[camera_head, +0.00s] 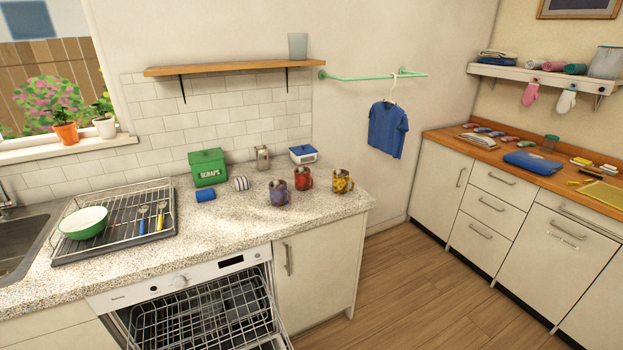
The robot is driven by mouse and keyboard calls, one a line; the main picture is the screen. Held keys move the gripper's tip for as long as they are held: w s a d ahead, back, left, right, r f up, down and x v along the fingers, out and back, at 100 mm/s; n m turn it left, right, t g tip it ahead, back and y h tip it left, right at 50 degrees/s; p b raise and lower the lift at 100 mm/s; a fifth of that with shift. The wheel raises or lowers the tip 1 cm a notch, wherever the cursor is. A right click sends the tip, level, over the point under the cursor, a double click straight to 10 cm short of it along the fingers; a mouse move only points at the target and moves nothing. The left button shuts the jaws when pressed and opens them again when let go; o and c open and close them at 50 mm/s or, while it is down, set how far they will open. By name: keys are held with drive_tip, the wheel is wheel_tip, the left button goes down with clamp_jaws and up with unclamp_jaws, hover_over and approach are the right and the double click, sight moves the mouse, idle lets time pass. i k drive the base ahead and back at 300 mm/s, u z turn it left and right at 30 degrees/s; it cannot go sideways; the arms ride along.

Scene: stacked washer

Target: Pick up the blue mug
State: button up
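A yellow and brown patterned mug (342,182) stands farther right, near the counter's right end. A small light detail shows at the blue mug's rim, too small to make out. My gripper is not in view.
A dish rack (115,226) holds a green bowl (83,222). Below, the dishwasher is open with its wire rack (205,322) showing.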

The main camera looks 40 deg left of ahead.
sight(278, 192)
drive_tip(key=i, duration=2.55)
drive_tip(key=z, duration=2.5)
drive_tip(key=k, duration=1.15)
drive_tip(key=z, duration=4.85)
